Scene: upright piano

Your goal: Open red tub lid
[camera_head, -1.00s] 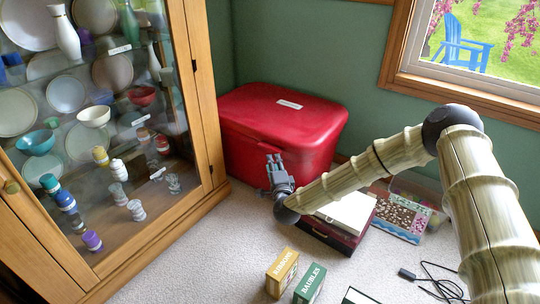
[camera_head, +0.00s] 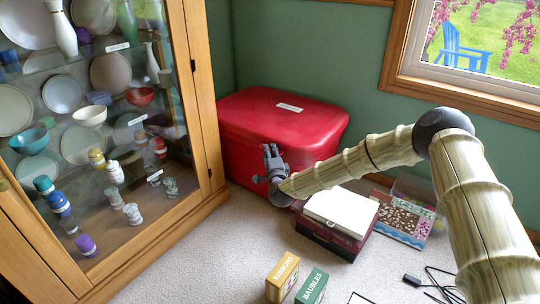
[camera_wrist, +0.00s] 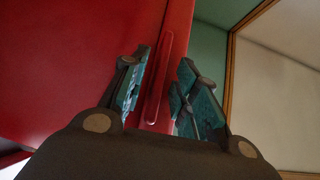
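The red tub (camera_head: 240,150) stands on the carpet against the green wall, and its red lid (camera_head: 300,122) is down, with a white label on top. My gripper (camera_head: 271,158) is at the tub's front, close to the lid's front edge. In the wrist view the red tub (camera_wrist: 70,60) fills the left side. A thin raised red handle (camera_wrist: 160,80) on it lies between the two teal-padded fingers of my gripper (camera_wrist: 158,92). The fingers are apart, with gaps visible beside the handle. Whether a finger touches the tub is unclear.
A glass-fronted wooden cabinet (camera_head: 205,150) stands close on the left. A dark red case with a white top (camera_head: 340,210) and a patterned box (camera_head: 402,217) lie right of the tub. Yellow (camera_head: 282,277) and green (camera_head: 311,287) boxes stand in front, with a black cable (camera_head: 432,285) at right.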

